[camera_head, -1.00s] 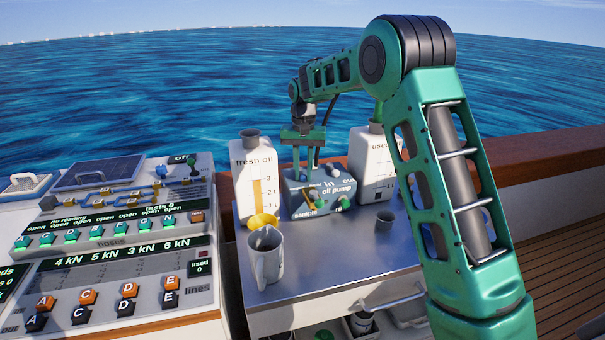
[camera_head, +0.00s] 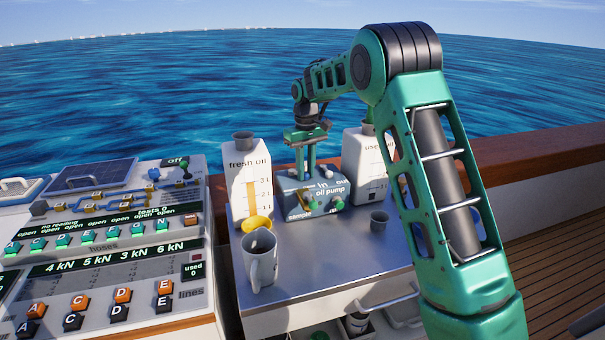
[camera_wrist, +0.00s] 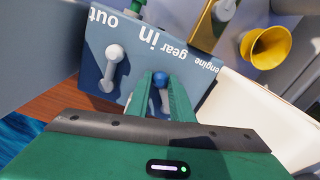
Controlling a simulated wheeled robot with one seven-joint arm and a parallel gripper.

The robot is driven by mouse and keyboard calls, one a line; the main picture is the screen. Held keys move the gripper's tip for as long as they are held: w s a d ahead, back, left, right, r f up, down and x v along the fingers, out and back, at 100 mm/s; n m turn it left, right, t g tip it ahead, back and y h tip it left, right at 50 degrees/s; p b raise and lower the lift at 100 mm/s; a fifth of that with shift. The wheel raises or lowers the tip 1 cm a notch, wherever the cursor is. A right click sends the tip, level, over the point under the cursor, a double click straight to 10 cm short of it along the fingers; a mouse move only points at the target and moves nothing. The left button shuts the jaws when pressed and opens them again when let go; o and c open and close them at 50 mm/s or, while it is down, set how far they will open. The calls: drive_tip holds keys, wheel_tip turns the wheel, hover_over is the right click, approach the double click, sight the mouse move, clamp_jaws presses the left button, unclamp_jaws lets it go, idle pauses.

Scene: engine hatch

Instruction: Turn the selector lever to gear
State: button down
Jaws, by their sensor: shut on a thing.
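The oil pump box (camera_head: 330,193) is blue-grey and stands on the metal worktop, between the two oil containers. In the wrist view its panel (camera_wrist: 135,47) appears upside down, with the words out, in, gear and engine. The selector lever's blue knob (camera_wrist: 160,79) is between my gripper's fingertips (camera_wrist: 162,84), below the gear label in that picture. My gripper (camera_head: 306,170) reaches down onto the box from above and is shut on this knob.
A fresh oil container (camera_head: 240,185) is left of the pump and a used oil container (camera_head: 362,160) right. A yellow funnel (camera_head: 257,222), a grey mug (camera_head: 262,262) and a small cup (camera_head: 379,221) stand on the worktop (camera_head: 325,262). A switch console (camera_head: 110,262) is at left.

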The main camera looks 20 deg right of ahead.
drive_tip(key=shift+w+d+n, duration=0.35)
drive_tip(key=shift+d+n, duration=0.05)
drive_tip(key=shift+n, duration=0.4)
drive_tip(key=c, duration=1.6)
unclamp_jaws()
drive_tip(key=shift+o, duration=0.2)
drive_tip(key=shift+r, duration=0.1)
wheel_tip(320, 180, up, 11)
drive_tip(key=shift+f, duration=0.2)
